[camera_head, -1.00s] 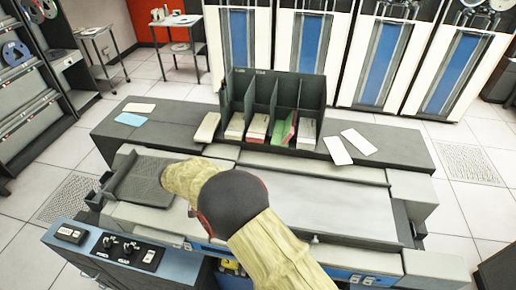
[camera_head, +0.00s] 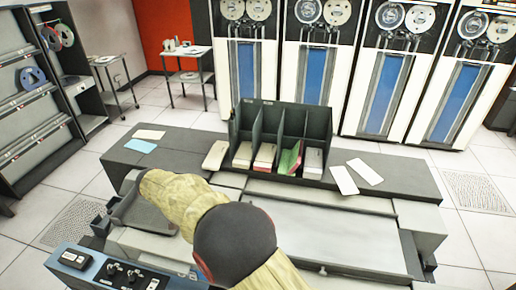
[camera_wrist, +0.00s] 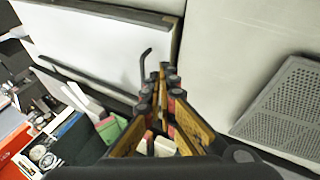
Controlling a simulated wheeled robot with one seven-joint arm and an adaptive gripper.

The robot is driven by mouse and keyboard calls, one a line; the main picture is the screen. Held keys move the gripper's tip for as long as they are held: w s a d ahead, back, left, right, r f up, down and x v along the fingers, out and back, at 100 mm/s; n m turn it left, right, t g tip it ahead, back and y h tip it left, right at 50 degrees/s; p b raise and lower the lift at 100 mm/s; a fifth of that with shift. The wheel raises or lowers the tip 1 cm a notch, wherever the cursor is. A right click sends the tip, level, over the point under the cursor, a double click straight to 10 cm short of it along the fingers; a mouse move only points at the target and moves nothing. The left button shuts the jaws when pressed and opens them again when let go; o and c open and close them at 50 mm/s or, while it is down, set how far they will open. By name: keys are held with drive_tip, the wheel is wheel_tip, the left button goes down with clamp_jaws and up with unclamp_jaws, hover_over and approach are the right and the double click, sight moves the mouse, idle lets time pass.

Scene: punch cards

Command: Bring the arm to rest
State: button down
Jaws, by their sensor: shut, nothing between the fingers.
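My gripper (camera_wrist: 160,80) points away from the wrist camera, its fingers together with nothing held between them. In the wrist view it hangs over the card machine, with a pale flat panel (camera_wrist: 95,45) to its left and a grey perforated plate (camera_wrist: 288,110) to its right. In the head view my sleeved arm reaches up and left across the card machine (camera_head: 330,232), towards its dark left hopper (camera_head: 145,212). The gripper itself is hidden behind the arm there.
A dark rack (camera_head: 283,125) with card stacks in its slots stands on the grey shelf (camera_head: 400,178) behind the machine. White cards (camera_head: 345,180) and a blue card (camera_head: 140,146) lie beside it. A control panel (camera_head: 115,272) is at front left. Tape cabinets line the back.

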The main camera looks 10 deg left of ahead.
drive_tip(key=s+d+f+n+g, duration=0.2)
drive_tip(key=s+d+f+n, duration=0.15)
drive_tip(key=s+n, duration=0.2)
drive_tip(key=s+d+r+m+t+y+b, duration=0.1)
drive_tip(key=s+d+r, duration=0.4)
drive_tip(key=d, duration=0.9)
drive_tip(key=s+d+r+m+t+y+b, duration=0.1)
drive_tip(key=s+d+r+m+b, duration=0.3)
drive_tip(key=d, duration=1.1)
drive_tip(key=s+d+r+m+t+y+b, duration=0.1)
drive_tip(key=s+d+r, duration=0.6)
drive_tip(key=d, duration=0.8)
drive_tip(key=shift+s+d+m+t+y+b, duration=0.35)
drive_tip(key=shift+m+y+b, duration=0.4)
drive_tip(key=shift+b, duration=0.5)
drive_tip(key=shift+a+r, duration=0.1)
